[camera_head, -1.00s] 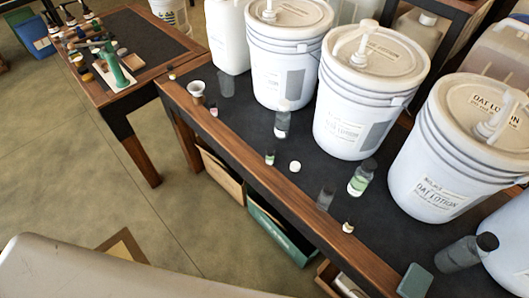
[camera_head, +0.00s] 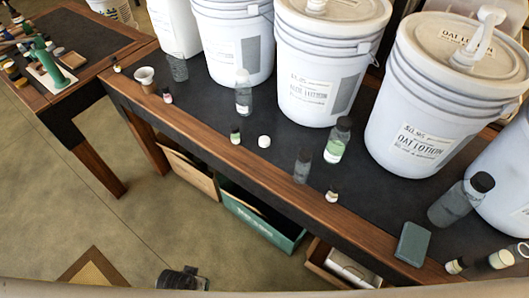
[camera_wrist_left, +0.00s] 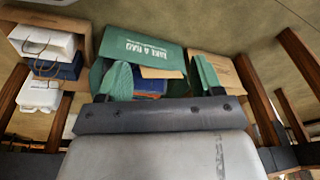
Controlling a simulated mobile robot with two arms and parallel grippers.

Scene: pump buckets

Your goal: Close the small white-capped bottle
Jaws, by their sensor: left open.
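A clear bottle with a whitish cap (camera_head: 243,92) stands upright on the dark table (camera_head: 205,130); I cannot tell whether its cap is fully seated. A small round white cap or lid (camera_head: 264,141) lies on the table in front of it. A small pale bottle (camera_head: 331,196) stands by the front edge. My left gripper (camera_wrist_left: 160,78) is open and empty in the left wrist view, its green fingers apart, facing the boxes under the table. My right gripper is not in view.
Large white pump buckets (camera_head: 415,100) fill the back of the table. A green-labelled bottle (camera_head: 337,140), a grey bottle (camera_head: 460,200) and a teal block (camera_head: 412,244) stand to the right. A green box (camera_head: 262,218) sits below the table.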

